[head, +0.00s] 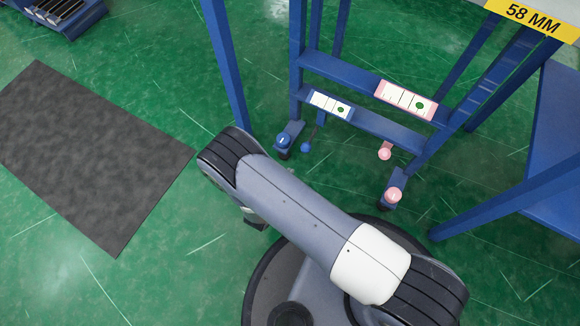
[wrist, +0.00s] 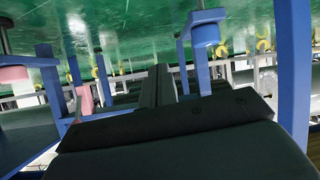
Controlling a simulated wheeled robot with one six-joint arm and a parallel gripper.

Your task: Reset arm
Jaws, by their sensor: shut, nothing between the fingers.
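My arm crosses the head view, folded over my round base, with its bend near the middle of the floor. My gripper shows in the wrist view (wrist: 160,85) as two dark fingers close together beyond its wide dark body. They are shut and I see nothing held between them. In the head view the gripper is mostly hidden by the arm; only a small dark part shows below the upper bend.
A blue frame (head: 345,72) on casters stands just beyond my arm, with pink (head: 406,100) and blue-edged (head: 331,105) label plates. A blue bench (head: 555,150) is at right. A dark mat (head: 85,150) lies left on open green floor. Blue posts (wrist: 293,70) surround the wrist view.

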